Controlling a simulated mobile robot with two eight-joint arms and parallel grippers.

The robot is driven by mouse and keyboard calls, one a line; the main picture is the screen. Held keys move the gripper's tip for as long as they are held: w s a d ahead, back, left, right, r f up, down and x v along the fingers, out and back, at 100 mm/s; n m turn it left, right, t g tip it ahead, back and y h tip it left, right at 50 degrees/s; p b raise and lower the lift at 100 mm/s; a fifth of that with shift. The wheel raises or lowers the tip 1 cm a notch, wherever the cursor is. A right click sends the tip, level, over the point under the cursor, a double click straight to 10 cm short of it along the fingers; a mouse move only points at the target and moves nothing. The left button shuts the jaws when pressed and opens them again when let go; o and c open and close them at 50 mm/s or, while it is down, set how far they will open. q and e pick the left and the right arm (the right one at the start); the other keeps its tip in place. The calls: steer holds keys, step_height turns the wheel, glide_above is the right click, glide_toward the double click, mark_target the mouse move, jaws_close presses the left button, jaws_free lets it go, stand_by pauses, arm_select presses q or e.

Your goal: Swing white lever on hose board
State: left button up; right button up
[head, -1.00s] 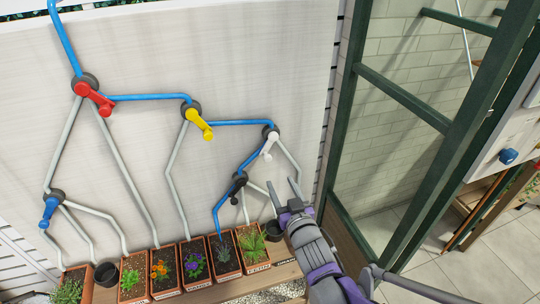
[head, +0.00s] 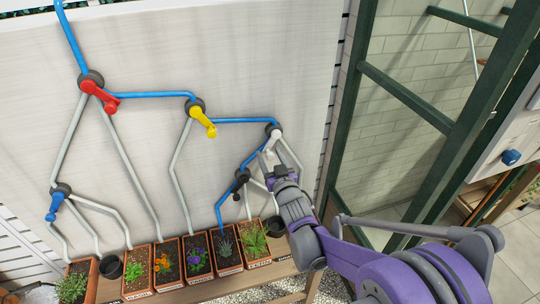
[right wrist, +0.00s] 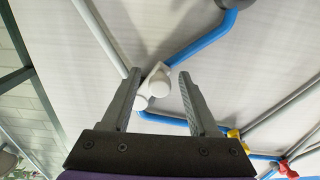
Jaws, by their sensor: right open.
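The white lever (head: 272,139) is on a dark round valve at the right end of the hose board (head: 140,50). In the head view it points down and left, partly hidden by my gripper. My right gripper (head: 267,160) is at the lever, coming from below right. My left gripper is not in view.
A red lever (head: 100,96), a yellow lever (head: 203,122), a blue lever (head: 54,206) and a black lever (head: 239,183) sit on other valves. Blue and grey pipes link them. Planters (head: 196,256) line a wooden shelf below. A green-framed glass wall (head: 400,95) stands to the right.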

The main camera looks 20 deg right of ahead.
jaws_close()
stand_by(0.3)
steer(key=shift+r, duration=0.1)
stand_by(1.1)
